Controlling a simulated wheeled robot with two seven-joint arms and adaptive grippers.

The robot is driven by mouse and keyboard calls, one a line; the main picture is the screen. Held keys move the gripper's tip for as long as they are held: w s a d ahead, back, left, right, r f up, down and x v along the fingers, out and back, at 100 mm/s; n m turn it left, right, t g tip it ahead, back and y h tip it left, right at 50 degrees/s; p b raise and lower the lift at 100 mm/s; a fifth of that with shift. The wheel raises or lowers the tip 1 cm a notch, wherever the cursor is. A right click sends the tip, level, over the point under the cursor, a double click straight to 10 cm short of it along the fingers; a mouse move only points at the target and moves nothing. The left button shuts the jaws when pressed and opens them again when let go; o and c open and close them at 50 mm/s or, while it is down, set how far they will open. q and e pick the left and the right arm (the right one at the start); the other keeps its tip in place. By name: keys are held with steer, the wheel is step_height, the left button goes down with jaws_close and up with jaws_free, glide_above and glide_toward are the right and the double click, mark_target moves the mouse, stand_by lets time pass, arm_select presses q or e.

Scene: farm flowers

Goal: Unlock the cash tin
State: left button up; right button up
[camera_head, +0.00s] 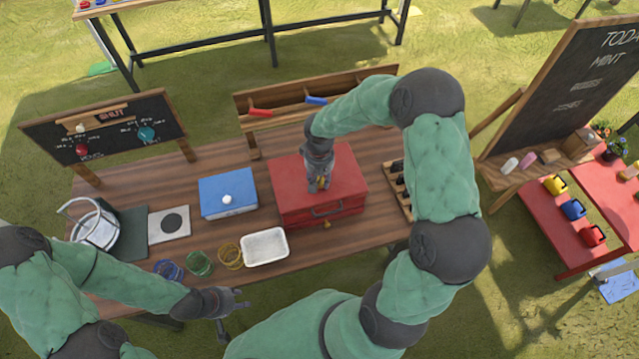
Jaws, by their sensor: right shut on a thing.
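A red metal tin (345,183) with a dark front handle stands on the wooden table, lid down. It looks like the cash tin. A small yellow piece (327,224) shows at its lower front edge; I cannot tell whether it is a lock or a key. My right gripper (319,186) points down over the tin's lid, shut on a small yellowish thing mostly hidden between the fingers. I cannot tell whether that thing touches the lid. My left gripper (236,302) is by the table's front edge, away from the tin; its jaw opening is unclear.
A blue box (230,205) with a white knob stands left of the red tin. A white tray (265,247) and several wire coils (199,264) lie in front. A metal bucket (95,228) is at the left. A dark rack (398,187) is close right of the tin.

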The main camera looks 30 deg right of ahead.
mark_target(319, 180)
steer(key=m+b, duration=0.3)
steer(key=m, duration=0.1)
steer(key=shift+f+m+b, duration=0.2)
steer(key=shift+m+b, duration=0.1)
steer(key=shift+b, duration=0.05)
steer(key=shift+m+b, duration=0.8)
steer(key=shift+m, duration=0.4)
steer(key=shift+r+m+b, duration=0.15)
steer(key=shift+m+b, duration=0.6)
steer(key=shift+m, duration=0.65)
steer(key=o, duration=1.1)
steer(key=shift+o, duration=0.2)
steer(key=shift+r, duration=0.1)
step_height(319, 180, up, 12)
